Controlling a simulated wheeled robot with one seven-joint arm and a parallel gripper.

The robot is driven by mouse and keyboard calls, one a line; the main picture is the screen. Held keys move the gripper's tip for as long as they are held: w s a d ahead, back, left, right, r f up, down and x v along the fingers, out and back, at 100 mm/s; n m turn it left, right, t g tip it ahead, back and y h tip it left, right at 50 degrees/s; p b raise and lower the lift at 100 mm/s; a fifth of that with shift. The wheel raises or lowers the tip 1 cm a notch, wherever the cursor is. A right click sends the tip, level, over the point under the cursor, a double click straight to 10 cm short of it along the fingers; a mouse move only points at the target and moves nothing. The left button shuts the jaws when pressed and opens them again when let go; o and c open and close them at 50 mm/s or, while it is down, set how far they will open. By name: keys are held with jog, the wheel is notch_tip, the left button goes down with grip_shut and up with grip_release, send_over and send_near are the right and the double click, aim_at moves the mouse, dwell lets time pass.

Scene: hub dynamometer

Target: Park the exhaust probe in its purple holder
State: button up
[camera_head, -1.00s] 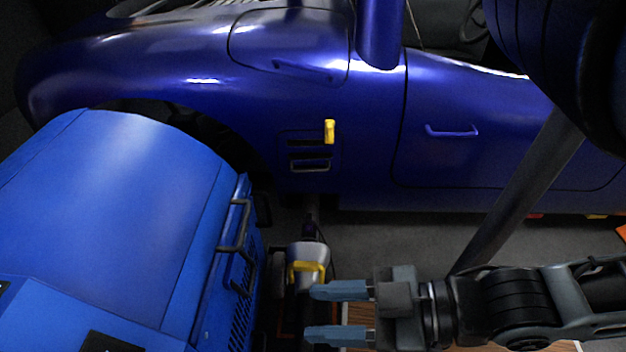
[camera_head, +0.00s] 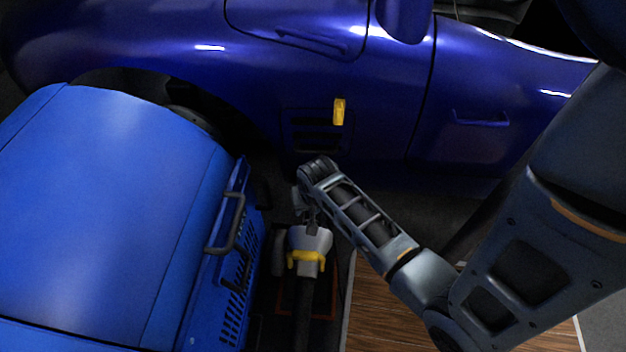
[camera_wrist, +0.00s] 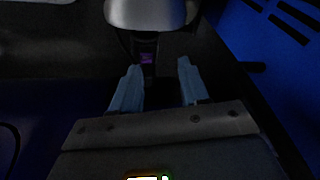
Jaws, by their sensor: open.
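A silver body with a yellow handle (camera_head: 308,250) sits low between the blue cabinet and the car. It may be the exhaust probe, but I cannot be sure. Its silver end (camera_wrist: 146,12) also shows at the top of the wrist view.
The blue cabinet (camera_head: 110,210) with its dark handle (camera_head: 228,222) stands close on the left. The dark blue car (camera_head: 290,60) lies ahead, with a yellow piece (camera_head: 339,111) at its side vent. A wooden panel (camera_head: 400,318) lies at the lower right.

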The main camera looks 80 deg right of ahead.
jog(key=d+m, duration=0.1)
jog(key=d, duration=0.1)
jog(key=d+r+m+g+y, duration=0.1)
jog(key=d, duration=0.3)
jog(key=shift+w+d+r+m+y, duration=0.1)
jog(key=shift+d+r+m+y, duration=0.05)
jog(key=shift+m+y, duration=0.2)
jog(key=shift+d+r+m+g+y, duration=0.25)
jog(key=shift+d+g, duration=0.15)
jog(key=shift+d, duration=0.1)
notch_tip(320, 180, down, 6)
jog(key=b, duration=0.6)
jog(key=shift+r, duration=0.15)
jog(key=shift+f+b, duration=0.55)
jog(key=shift+f, duration=1.1)
jog(key=shift+c, duration=0.2)
grip_shut()
jog(key=shift+r+p, duration=0.75)
jog(key=shift+p, duration=0.25)
